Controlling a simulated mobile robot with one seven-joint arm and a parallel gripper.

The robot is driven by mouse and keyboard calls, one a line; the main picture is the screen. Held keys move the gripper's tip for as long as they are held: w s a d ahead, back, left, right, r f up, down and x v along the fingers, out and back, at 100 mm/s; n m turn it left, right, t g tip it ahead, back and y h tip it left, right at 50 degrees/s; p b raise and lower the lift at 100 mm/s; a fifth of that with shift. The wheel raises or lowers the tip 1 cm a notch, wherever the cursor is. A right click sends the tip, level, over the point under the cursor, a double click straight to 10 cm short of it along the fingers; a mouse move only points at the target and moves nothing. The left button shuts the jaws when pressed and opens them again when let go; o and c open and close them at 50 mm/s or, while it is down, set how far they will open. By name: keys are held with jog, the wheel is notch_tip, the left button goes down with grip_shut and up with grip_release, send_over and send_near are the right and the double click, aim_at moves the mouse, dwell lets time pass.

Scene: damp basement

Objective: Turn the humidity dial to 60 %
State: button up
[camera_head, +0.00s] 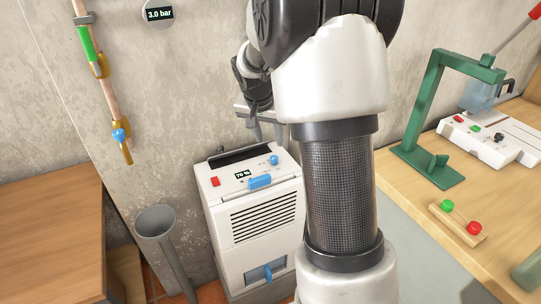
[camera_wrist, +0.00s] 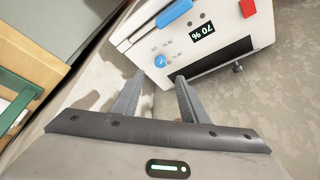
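The white dehumidifier (camera_head: 250,215) stands against the wall, and its small display (camera_head: 243,174) reads 70 %. The humidity dial (camera_head: 273,160) is a small round blue knob with a light mark, at the back right of the sloped top. In the wrist view the dial (camera_wrist: 160,61) sits just beyond my fingertips, roughly between them, and the display (camera_wrist: 202,31) appears upside down. My gripper (camera_wrist: 158,76) is open with nothing between its fingers. In the head view my gripper (camera_head: 267,132) is above and behind the dial, partly hidden by my arm. I see no clear contact with the dial.
On the panel are a red switch (camera_head: 215,182) and a blue handle (camera_head: 260,181). A grey pipe (camera_head: 157,222) stands to the left, near a wooden bench (camera_head: 50,220). The right workbench (camera_head: 420,185) holds a green frame (camera_head: 425,125) and a button block (camera_head: 457,222).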

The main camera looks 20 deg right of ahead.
aim_at(274, 158)
jog(key=b+x, duration=0.1)
jog(key=x, duration=0.9)
jog(key=shift+w+f, duration=0.1)
jog(key=shift+f, duration=0.3)
grip_shut()
